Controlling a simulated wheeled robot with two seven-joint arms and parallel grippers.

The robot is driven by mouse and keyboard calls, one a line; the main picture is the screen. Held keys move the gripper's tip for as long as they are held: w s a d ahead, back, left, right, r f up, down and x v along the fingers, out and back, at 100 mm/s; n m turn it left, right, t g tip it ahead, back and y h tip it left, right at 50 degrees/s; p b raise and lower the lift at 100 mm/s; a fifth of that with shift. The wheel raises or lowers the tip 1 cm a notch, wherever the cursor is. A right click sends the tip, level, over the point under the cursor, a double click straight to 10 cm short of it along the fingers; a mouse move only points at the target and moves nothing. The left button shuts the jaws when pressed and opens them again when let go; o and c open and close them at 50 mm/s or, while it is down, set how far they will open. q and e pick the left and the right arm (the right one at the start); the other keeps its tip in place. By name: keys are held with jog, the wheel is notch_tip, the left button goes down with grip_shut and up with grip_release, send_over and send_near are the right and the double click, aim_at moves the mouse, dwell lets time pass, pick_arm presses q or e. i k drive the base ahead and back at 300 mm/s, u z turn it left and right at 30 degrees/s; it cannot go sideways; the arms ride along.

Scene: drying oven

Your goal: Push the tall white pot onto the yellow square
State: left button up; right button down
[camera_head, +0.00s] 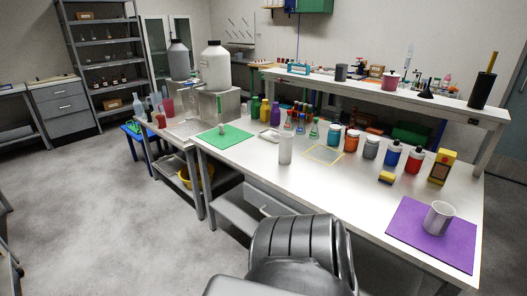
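The tall white pot (285,149) stands upright on the white table, left of the yellow square (315,160). The yellow square is a thin outline on the tabletop, and its inside looks empty. The pot is outside it, with a small gap between them. Neither of my grippers shows in the head view. A grey ribbed part at the bottom middle looks like one of my own arm links, and no fingers are visible on it.
A green mat (224,136) lies left of the pot and a small white dish (269,135) behind it. Jars and bottles line the back, including a teal-labelled jar (333,137). A yellow sponge (386,177) and a grey mug (439,217) on a purple mat (410,230) are at right.

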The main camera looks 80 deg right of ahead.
aim_at(286, 148)
jog(key=z, duration=0.5)
jog(key=i, duration=0.9)
jog(key=z, duration=0.9)
